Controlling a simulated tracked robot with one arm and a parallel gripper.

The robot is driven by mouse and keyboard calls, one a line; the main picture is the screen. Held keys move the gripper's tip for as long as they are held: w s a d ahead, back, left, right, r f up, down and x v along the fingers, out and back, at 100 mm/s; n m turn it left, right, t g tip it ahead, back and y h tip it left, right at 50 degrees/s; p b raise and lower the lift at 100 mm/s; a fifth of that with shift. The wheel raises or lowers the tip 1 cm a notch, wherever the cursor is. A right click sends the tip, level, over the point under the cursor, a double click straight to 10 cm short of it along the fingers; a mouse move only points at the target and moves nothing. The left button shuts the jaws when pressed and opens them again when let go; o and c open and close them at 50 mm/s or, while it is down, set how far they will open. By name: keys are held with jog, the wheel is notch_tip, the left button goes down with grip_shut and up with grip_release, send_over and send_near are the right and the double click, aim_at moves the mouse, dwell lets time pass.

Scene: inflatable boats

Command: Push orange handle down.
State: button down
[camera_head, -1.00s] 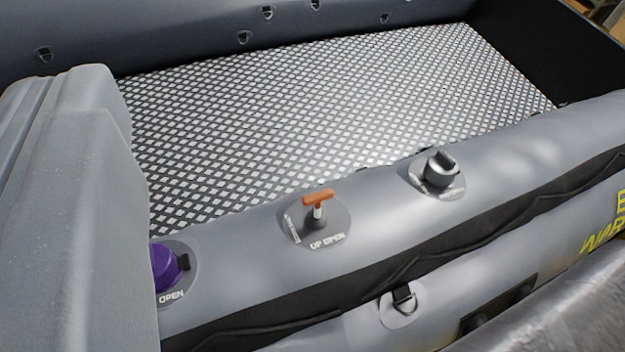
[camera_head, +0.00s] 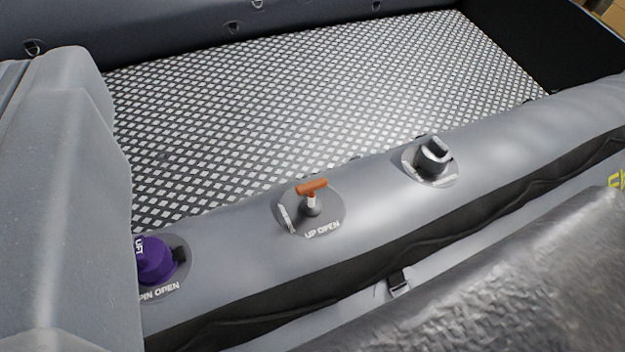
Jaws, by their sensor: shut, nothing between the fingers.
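The orange T-shaped handle (camera_head: 312,187) stands on a short light stem above a round grey base on the boat's near tube. The handle is raised clear of its base, and "UP OPEN" is printed on the patch (camera_head: 322,222) around it. My gripper is not visible in the head camera view, so its place relative to the handle cannot be seen. Nothing visible touches the handle.
A large grey block (camera_head: 60,200) fills the left edge. A rough grey surface (camera_head: 520,270) covers the lower right. The patterned floor (camera_head: 320,110) is clear.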

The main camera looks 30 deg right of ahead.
jog(key=c, duration=1.7)
grip_release()
jog(key=o, duration=0.5)
jog(key=shift+w+d, duration=0.1)
jog(key=shift+w, duration=0.2)
jog(key=o, duration=0.7)
jog(key=w+f, duration=0.1)
jog(key=w+d+g+p, duration=0.1)
jog(key=w, duration=0.1)
jog(key=w+f+g+p, duration=0.1)
jog(key=w, duration=0.1)
jog(key=shift+d+f, duration=0.3)
jog(key=shift+d, duration=0.05)
jog(key=g+p, duration=0.8)
jog(key=g, duration=0.5)
send_over(313, 186)
notch_tip(313, 186, down, 23)
jog(key=shift+f+p, duration=0.85)
jog(key=shift+f, duration=5.95)
